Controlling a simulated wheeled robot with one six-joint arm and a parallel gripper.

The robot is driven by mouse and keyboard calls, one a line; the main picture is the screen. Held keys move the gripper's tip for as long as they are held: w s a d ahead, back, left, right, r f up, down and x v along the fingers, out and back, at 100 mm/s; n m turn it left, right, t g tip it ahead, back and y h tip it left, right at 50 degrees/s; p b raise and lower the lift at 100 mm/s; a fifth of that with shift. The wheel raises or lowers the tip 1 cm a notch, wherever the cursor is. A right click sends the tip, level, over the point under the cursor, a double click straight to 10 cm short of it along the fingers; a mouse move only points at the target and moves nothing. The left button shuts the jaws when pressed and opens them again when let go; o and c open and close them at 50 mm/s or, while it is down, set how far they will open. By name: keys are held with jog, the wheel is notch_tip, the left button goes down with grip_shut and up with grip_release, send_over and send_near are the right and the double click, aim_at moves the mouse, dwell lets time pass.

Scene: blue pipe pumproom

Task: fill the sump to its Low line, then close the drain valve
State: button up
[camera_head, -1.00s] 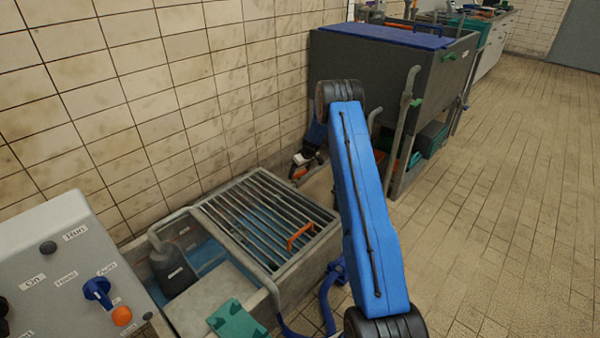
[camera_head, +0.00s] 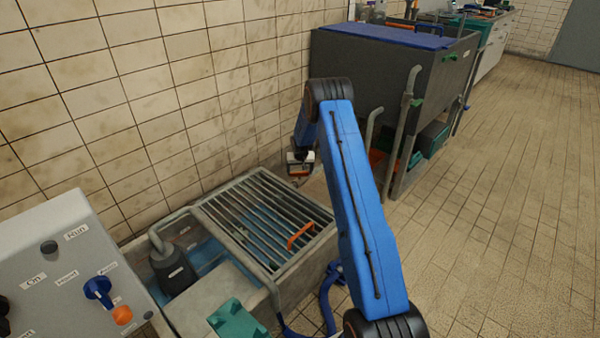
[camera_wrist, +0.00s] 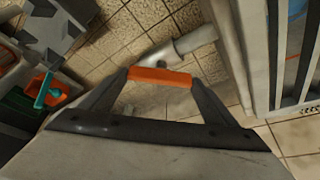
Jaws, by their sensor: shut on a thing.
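The sump (camera_head: 285,285) is a grey concrete basin by the wall with a barred grate over its far part. Bluish water shows inside, but I cannot read a Low line or the level. My gripper (camera_head: 299,170) is low behind the sump's far end. In the wrist view my gripper (camera_wrist: 160,80) is shut on an orange handle (camera_wrist: 160,77), held between its dark fingertips. A grey pipe (camera_wrist: 180,51) runs just beyond the handle from the sump's outer wall. It appears to be the drain valve's pipe; the valve body and its setting are hidden.
A control box (camera_head: 65,270) with a blue knob and orange button stands at left. A dark pump (camera_head: 175,265) sits in the sump. An orange handle (camera_head: 300,236) lies on the grate. A dark tank (camera_head: 390,90) with pipes stands behind. The floor at right is clear.

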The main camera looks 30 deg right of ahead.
jog(key=m, duration=0.3)
jog(key=m+g+h, duration=0.1)
jog(key=m, duration=0.1)
jog(key=shift+a+m+h, duration=0.15)
jog(key=shift+m+h, duration=0.15)
jog(key=shift+m, duration=0.1)
jog(key=shift+w+m+g+h, duration=0.15)
jog(key=shift+m+g, duration=0.3)
jog(key=shift+m, duration=0.55)
jog(key=shift+m+g+h, duration=0.25)
jog(key=shift+m+g, duration=0.2)
jog(key=shift+m, duration=0.55)
jog(key=o, duration=1)
jog(key=shift+o, duration=0.2)
jog(key=v, duration=1.7)
jog(key=shift+a, duration=0.15)
jog(key=shift+r, duration=0.15)
